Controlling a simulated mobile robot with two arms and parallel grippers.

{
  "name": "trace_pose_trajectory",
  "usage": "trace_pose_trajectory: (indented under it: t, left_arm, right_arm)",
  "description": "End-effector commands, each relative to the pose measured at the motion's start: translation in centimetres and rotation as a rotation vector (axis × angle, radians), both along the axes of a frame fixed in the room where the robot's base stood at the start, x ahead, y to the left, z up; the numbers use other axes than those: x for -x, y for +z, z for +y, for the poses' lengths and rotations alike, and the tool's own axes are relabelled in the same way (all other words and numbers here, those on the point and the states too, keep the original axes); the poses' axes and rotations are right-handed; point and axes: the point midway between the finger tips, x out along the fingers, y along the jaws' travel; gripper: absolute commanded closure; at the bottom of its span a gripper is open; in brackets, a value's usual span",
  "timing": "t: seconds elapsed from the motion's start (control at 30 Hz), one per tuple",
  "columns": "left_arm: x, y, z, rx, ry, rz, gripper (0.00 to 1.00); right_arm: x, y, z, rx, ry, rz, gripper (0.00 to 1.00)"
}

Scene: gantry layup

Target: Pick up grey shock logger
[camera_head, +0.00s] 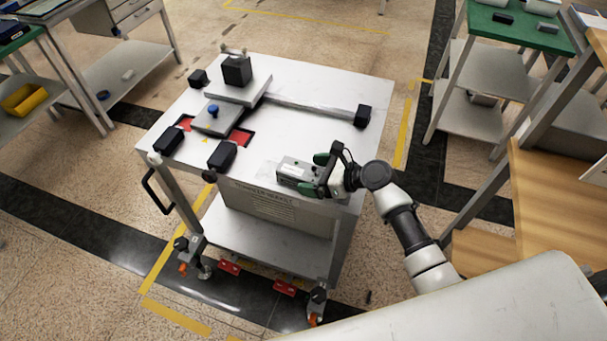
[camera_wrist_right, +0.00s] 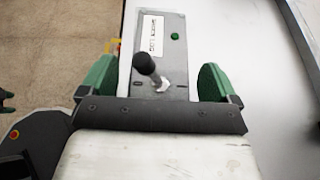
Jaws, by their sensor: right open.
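The grey shock logger (camera_head: 291,172) is a small grey box near the front right corner of the white cart top. In the right wrist view the logger (camera_wrist_right: 158,26) shows a white label, a green button and a black knob-topped stem. My right gripper (camera_head: 328,178) is at the right end of the logger. In the wrist view its green-padded fingers (camera_wrist_right: 156,78) are open, one on each side of the logger, with visible gaps. The logger's near end is hidden behind the gripper body.
The cart top (camera_head: 310,97) also carries a grey slide with a black block (camera_head: 236,70), a rail, a blue knob (camera_head: 213,109) and several black blocks. A green-topped bench (camera_head: 520,30) and a wooden shelf (camera_head: 555,185) stand to the right.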

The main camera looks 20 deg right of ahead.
Motion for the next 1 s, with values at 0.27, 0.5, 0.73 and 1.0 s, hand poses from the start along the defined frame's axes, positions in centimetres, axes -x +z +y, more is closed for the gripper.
trace_pose_trajectory:
  t: [0.27,0.5,0.73,1.0]
  left_arm:
    - [0.0,0.0,0.0,0.0,0.0,0.0,0.39]
    - [0.0,0.0,0.0,0.0,0.0,-0.001,0.39]
    - [0.0,0.0,0.0,0.0,0.001,-0.001,0.39]
    - [0.0,0.3,0.0,0.0,0.001,-0.001,0.39]
  right_arm:
    - [0.0,0.0,0.0,0.0,-0.001,0.0,0.22]
    - [0.0,0.0,0.0,0.001,-0.001,0.0,0.59]
    - [0.0,0.0,0.0,0.0,-0.001,-0.002,0.67]
    - [0.0,1.4,-0.1,0.0,0.0,-0.004,0.67]
